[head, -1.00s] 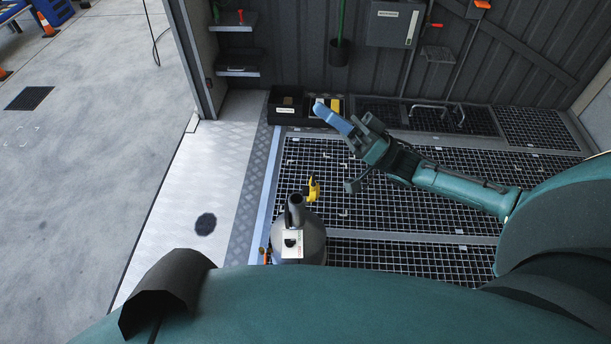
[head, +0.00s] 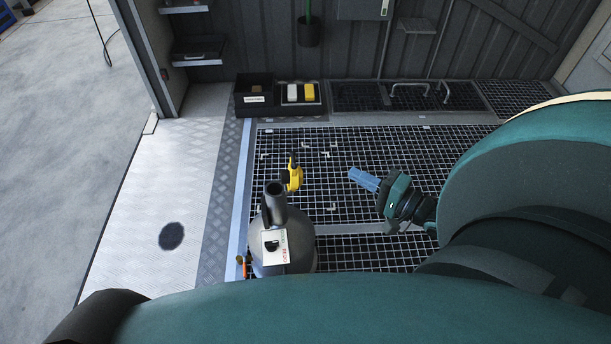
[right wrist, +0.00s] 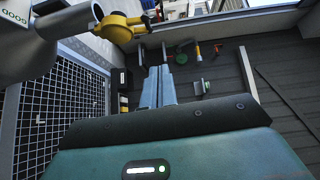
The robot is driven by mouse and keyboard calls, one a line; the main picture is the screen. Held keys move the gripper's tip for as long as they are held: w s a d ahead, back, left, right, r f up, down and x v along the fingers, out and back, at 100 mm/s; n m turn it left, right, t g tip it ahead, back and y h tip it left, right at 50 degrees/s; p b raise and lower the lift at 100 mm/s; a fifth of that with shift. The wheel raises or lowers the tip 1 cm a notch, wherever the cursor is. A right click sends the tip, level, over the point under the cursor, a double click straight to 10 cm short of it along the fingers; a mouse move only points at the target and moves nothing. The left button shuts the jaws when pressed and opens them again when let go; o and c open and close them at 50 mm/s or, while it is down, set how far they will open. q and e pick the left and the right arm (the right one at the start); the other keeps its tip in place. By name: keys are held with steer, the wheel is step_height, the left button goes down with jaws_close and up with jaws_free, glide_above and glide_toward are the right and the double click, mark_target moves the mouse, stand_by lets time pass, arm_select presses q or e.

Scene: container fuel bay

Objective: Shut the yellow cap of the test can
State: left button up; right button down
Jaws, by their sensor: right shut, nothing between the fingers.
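The test can (head: 304,243) is grey with a dark open spout (head: 275,205) and stands on the grating near my body. Its yellow cap (head: 293,172) stands open, swung out to the far right side of the spout mouth. My right gripper (head: 352,174) has blue fingers, shut and empty, to the right of the cap with a clear gap between. In the right wrist view the cap (right wrist: 118,28) is up and left of the fingertips (right wrist: 153,62), and the grey can's spout is at the upper left. My left gripper is not in view.
A dark bin (head: 254,97) and a tray with white and yellow items (head: 301,95) sit at the back by the wall. A metal handle (head: 410,88) is at the back right. The grating (head: 340,150) behind the can is clear.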

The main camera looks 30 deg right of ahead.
mark_target(292, 172)
arm_select(q)
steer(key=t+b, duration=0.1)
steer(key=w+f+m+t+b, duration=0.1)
steer(key=b, duration=0.1)
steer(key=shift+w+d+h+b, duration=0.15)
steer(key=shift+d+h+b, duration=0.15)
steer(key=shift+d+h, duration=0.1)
arm_select(e)
steer(key=a+f+x, duration=0.2)
steer(key=x, duration=1)
steer(key=shift+a, duration=0.3)
steer(key=shift+r, duration=0.15)
